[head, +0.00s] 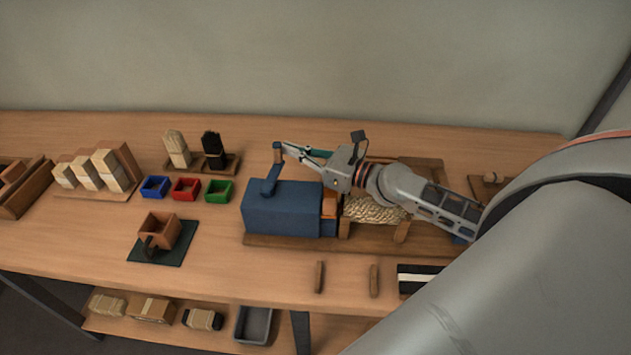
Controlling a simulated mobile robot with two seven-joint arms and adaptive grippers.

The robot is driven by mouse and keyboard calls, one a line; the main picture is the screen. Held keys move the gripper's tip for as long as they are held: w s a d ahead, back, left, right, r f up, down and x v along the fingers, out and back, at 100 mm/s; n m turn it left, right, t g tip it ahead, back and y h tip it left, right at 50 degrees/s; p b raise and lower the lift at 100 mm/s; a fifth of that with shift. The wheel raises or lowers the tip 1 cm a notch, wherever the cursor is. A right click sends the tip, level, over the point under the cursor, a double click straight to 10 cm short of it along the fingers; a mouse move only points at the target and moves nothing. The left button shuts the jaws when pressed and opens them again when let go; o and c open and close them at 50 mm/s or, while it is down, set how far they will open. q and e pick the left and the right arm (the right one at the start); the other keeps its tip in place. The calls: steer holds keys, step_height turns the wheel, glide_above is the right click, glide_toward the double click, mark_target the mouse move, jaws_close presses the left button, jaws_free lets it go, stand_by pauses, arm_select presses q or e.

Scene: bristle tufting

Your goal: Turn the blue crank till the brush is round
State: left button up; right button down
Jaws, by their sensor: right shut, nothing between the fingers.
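My right gripper (287,149) comes in from the right. Its fingertips are at the handle's right side, shut with nothing held; I cannot tell whether they touch it. A pale bristle mass (373,211), seemingly the brush, lies right of the housing on the wooden base. My gripper and forearm hide part of it, so its roundness cannot be judged. My left gripper is not in view.
Left of the machine are blue (155,187), red (186,189) and green (218,191) trays, two upright brushes (177,149), a wooden box (159,230) on a dark mat, and a block rack (97,171). My right arm covers the lower right. Bare table lies behind the machine.

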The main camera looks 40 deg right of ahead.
steer(key=shift+w+a+n+g+y+b, duration=0.25)
steer(key=shift+w+a+n+y+b, duration=0.15)
steer(key=shift+w, duration=0.2)
steer(key=shift+w+a+n+g+y+b, duration=0.25)
steer(key=shift+w+a+n+y+b, duration=0.1)
steer(key=shift+w+y, duration=0.2)
steer(key=v, duration=1.2)
steer(key=shift+w, duration=0.1)
stand_by(0.5)
